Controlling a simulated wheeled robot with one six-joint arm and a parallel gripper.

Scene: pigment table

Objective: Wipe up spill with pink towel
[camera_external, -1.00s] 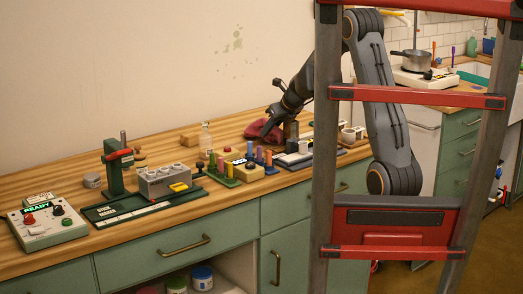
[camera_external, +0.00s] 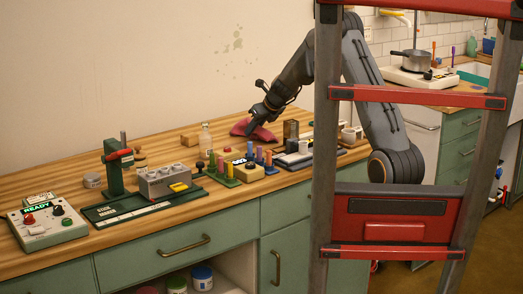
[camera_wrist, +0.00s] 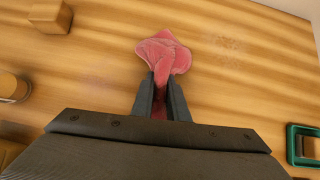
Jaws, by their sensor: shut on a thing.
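The pink towel (camera_external: 264,134) lies crumpled on the wooden counter toward the back, below my gripper (camera_external: 251,127). In the wrist view, the towel (camera_wrist: 163,50) bunches out beyond the fingertips of my gripper (camera_wrist: 160,88), which are shut on its near end. It looks to be touching the counter. A faint speckled patch (camera_wrist: 228,45), perhaps the spill, shows on the wood just right of the towel in the wrist view. A paler pinkish smear (camera_wrist: 98,75) is faintly visible to the left. I cannot make out either patch in the external view.
A clear bottle (camera_external: 205,138) and a wooden block (camera_external: 189,140) stand left of the towel. A rack of colored sticks (camera_external: 260,156) is in front. A green-rimmed tray (camera_wrist: 291,145) shows at right in the wrist view. A red-and-grey ladder frame (camera_external: 395,218) partly blocks the external view.

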